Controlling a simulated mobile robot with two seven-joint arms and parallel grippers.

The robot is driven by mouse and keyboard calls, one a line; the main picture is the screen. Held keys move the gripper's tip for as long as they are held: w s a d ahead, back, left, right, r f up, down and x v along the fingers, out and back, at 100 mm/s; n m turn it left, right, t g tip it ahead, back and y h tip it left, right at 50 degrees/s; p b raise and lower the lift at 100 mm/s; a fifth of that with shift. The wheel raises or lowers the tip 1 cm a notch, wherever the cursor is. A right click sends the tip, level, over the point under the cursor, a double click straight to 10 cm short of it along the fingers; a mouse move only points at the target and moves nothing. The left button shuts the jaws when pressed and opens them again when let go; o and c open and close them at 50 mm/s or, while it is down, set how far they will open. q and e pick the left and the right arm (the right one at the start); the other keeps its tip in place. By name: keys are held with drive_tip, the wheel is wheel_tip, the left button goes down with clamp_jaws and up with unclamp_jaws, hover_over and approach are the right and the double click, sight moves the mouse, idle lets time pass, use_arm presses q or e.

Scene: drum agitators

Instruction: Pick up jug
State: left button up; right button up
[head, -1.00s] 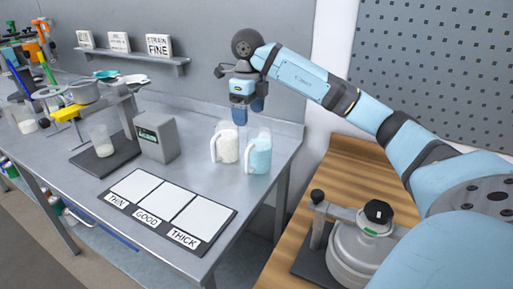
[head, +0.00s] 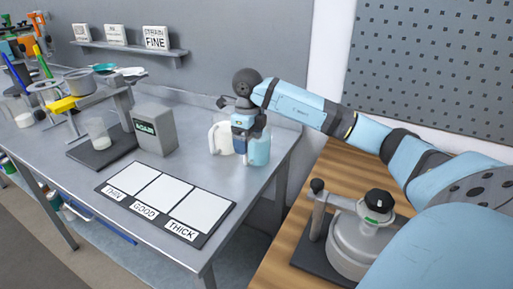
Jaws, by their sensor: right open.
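Two jugs stand side by side near the right end of the grey metal bench. The left one is a white jug (head: 222,137) with its handle on the left. The right one is a blue jug (head: 260,151); its upper left part and handle are hidden behind my gripper. My right gripper (head: 243,144) is open and lowered at the blue jug's handle side, between the two jugs. I cannot tell whether its fingers touch the handle. My left gripper is not in view.
A mat with white squares marked THIN, GOOD and THICK (head: 139,205) lies in front of the jugs. A grey display box (head: 155,130) and a beaker (head: 98,133) stand to the left. A lidded metal drum (head: 357,240) stands on the wooden table at right. A small shelf (head: 130,47) hangs behind.

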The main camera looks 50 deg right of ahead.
drive_tip(key=shift+f, duration=0.9)
drive_tip(key=c, duration=1.4)
drive_tip(key=shift+r, duration=0.3)
